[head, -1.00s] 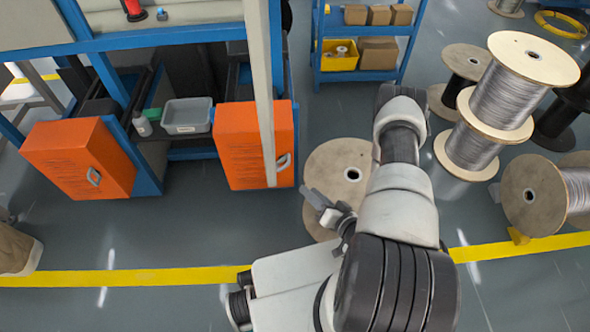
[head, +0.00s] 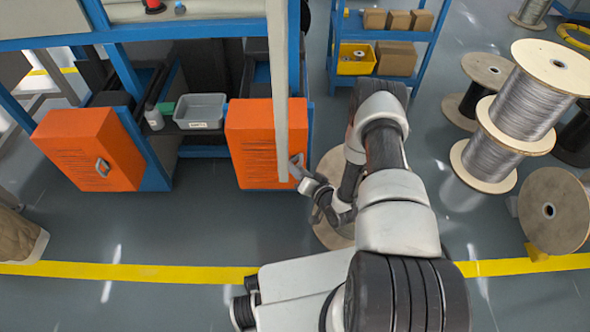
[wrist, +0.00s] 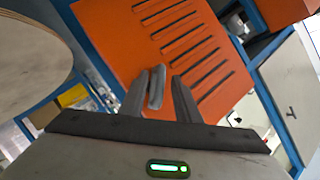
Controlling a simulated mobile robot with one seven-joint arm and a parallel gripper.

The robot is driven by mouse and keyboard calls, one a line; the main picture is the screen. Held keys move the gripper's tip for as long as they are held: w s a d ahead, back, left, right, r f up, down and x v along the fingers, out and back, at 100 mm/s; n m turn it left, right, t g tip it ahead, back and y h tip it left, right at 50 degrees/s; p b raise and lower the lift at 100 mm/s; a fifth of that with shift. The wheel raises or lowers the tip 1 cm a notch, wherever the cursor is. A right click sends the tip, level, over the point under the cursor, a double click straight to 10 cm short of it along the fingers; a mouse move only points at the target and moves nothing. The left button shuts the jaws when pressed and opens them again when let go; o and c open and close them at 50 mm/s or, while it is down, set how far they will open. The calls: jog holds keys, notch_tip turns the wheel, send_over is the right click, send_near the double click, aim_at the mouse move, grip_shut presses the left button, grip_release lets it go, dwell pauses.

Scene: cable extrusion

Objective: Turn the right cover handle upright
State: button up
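The right cover (head: 250,145) is an orange slotted panel on the blue machine frame, left of my arm in the head view. Its grey handle (head: 297,160) is at the cover's right edge and looks tilted, not upright. My gripper (head: 303,180) is just below and beside the handle. In the wrist view the orange cover (wrist: 200,55) fills the upper middle. My gripper (wrist: 160,95) has its fingers apart, with a grey loop, seemingly the handle (wrist: 157,86), between them. The loop lies close to the left finger. Whether they touch cannot be told.
A left orange cover (head: 88,150) with its own handle is further left. A grey post (head: 279,90) stands in front of the right cover. A wooden spool (head: 330,228) lies under my arm. More wire spools (head: 510,115) stand at the right, and a blue shelf (head: 384,45) at the back.

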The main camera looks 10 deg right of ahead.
jog(key=shift+w+a+f, duration=0.1)
jog(key=shift+w+a, duration=0.05)
jog(key=shift+w, duration=0.2)
grip_shut()
dwell(0.4)
